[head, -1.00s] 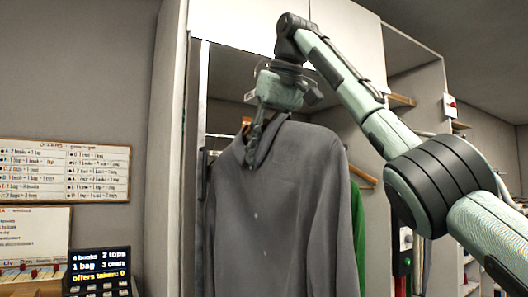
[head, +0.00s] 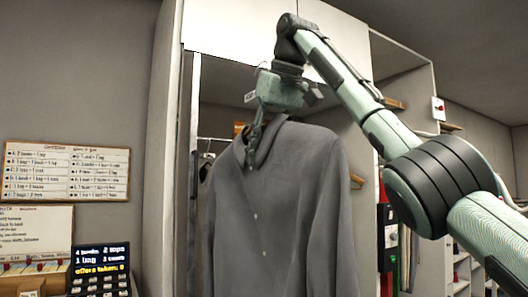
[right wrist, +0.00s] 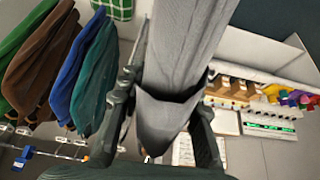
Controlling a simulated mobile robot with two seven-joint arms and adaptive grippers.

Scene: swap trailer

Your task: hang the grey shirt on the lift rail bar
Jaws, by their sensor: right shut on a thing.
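The grey shirt (head: 275,205) hangs from my right gripper (head: 262,135) in the head view, in front of the open wardrobe. My right gripper is shut on it at the collar. In the right wrist view the grey shirt (right wrist: 180,60) runs between the two fingers (right wrist: 155,130). A rail bar (head: 213,139) shows in part to the left of the shirt in the head view; most of it is hidden behind the shirt. In the right wrist view a bar (right wrist: 50,135) runs below several hanging garments, apart from the grey shirt. My left gripper is not in view.
The wardrobe's left side panel (head: 165,150) stands close to the shirt. Garments in green, brown (right wrist: 42,60), blue and teal hang at the left in the right wrist view. A price display (head: 100,270) and notice boards (head: 66,171) are at the left in the head view.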

